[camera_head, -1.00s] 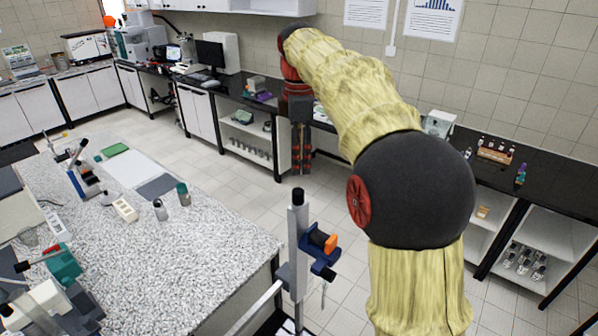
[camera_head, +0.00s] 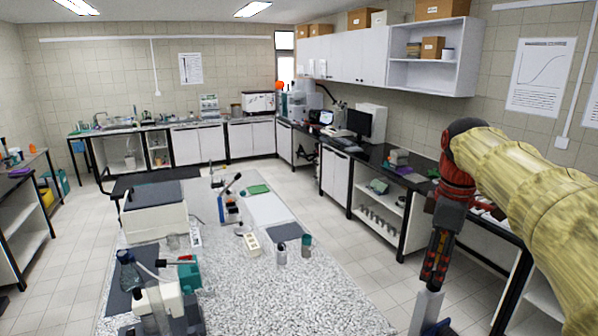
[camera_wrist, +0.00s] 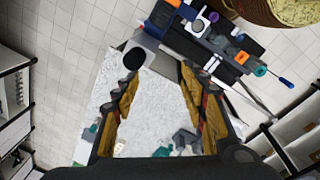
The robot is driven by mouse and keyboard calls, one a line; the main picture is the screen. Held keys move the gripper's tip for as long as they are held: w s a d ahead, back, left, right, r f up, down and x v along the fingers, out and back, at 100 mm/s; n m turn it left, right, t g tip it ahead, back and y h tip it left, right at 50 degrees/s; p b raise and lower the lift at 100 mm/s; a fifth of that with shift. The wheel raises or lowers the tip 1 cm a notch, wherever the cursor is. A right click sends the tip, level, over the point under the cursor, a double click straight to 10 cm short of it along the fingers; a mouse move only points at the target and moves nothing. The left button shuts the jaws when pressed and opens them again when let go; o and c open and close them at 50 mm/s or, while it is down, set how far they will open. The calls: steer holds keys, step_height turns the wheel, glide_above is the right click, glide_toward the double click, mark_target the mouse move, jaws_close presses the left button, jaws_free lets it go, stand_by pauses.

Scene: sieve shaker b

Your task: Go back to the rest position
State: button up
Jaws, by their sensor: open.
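My gripper (camera_head: 432,280) hangs pointing down at the end of my raised, yellow-covered arm, on the right of the head view. It is in the aisle beside the speckled bench (camera_head: 340,312), apart from the bench and the dark wall counter. The speckled bench top (camera_wrist: 150,110) shows far below, beyond the gap between the fingers.
On the bench are a white box-shaped device (camera_head: 153,222), a teal device (camera_head: 188,273), a pale block (camera_head: 251,242) and small bottles (camera_head: 305,244). The dark counter (camera_head: 408,178) holds a monitor (camera_head: 358,123). Tiled floor (camera_head: 325,205) is free between bench and counter.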

steer(key=s+a+f+m+t+b, duration=0.1)
steer(key=s+a+f+m+b, duration=0.2)
steer(key=s+f+b, duration=0.3)
steer(key=s+a+f+m+t+b, duration=0.2)
steer(key=s+a+f+m+b, duration=0.2)
steer(key=f, duration=1.3)
steer(key=s+a+f+m+t+b, duration=0.1)
steer(key=s+a+f+m+b, duration=0.3)
steer(key=s+f+b, duration=0.6)
steer(key=s+f, duration=0.1)
steer(key=s, duration=0.1)
steer(key=shift+s+a+f+t, duration=0.2)
steer(key=shift+s+f+t, duration=0.1)
steer(key=shift+s+f, duration=0.1)
steer(key=shift+a, duration=0.1)
